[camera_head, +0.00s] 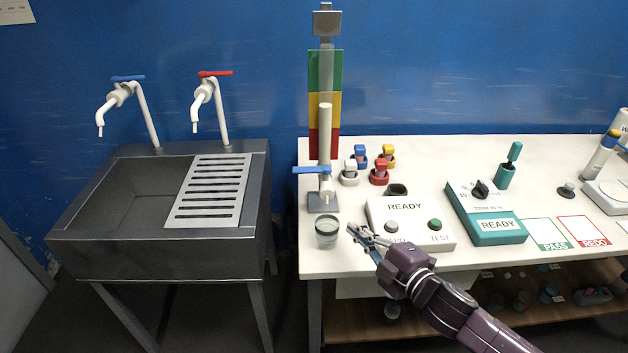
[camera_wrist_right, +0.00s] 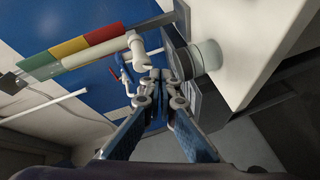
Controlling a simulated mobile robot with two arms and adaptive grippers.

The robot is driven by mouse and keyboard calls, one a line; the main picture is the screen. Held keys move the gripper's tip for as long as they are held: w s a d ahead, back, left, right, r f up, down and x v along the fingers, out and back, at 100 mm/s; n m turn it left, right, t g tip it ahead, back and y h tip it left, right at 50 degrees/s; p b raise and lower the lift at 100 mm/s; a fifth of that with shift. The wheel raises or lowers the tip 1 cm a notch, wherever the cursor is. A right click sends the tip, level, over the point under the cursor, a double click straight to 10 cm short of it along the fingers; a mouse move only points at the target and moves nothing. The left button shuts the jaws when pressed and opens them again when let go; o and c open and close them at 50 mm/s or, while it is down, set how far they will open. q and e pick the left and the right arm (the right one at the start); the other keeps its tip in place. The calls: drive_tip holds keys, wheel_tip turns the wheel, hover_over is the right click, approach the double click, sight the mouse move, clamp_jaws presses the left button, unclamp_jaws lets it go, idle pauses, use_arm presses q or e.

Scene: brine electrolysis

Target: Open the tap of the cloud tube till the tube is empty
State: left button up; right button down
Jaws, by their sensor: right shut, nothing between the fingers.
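The cloud tube (camera_head: 325,135) is a pale, upright tube on a grey stand, in front of a green, yellow and red board (camera_head: 315,75). Its tap has a blue handle (camera_head: 310,170) lying level and pointing left. A clear cup (camera_head: 327,232) stands below the tap at the table's front edge; its contents are hard to tell. My right gripper (camera_head: 353,230) is shut and empty, just right of the cup and apart from the tap. In the right wrist view, the gripper (camera_wrist_right: 160,76) shows with the tube (camera_wrist_right: 95,55) and the cup (camera_wrist_right: 208,55) beyond it. My left gripper is out of view.
A box reading READY (camera_head: 405,207) with two buttons sits right of the stand. Several coloured capped jars (camera_head: 380,172) stand behind it. A teal box (camera_head: 490,225) is farther right. A sink (camera_head: 130,200) with two taps is at the left, across a gap.

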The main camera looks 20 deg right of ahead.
wheel_tip(320, 180, up, 6)
drive_tip(key=a+n+y, duration=0.2)
drive_tip(key=n+y, duration=0.2)
drive_tip(key=n, duration=0.3)
drive_tip(key=y+p, duration=0.1)
drive_tip(key=p, duration=0.3)
approach(301, 173)
drive_tip(key=a, duration=0.3)
drive_tip(key=w, duration=0.4)
drive_tip(key=shift+w+d+p, duration=0.15)
drive_tip(key=shift+w+p, duration=0.25)
drive_tip(key=shift+w, duration=0.1)
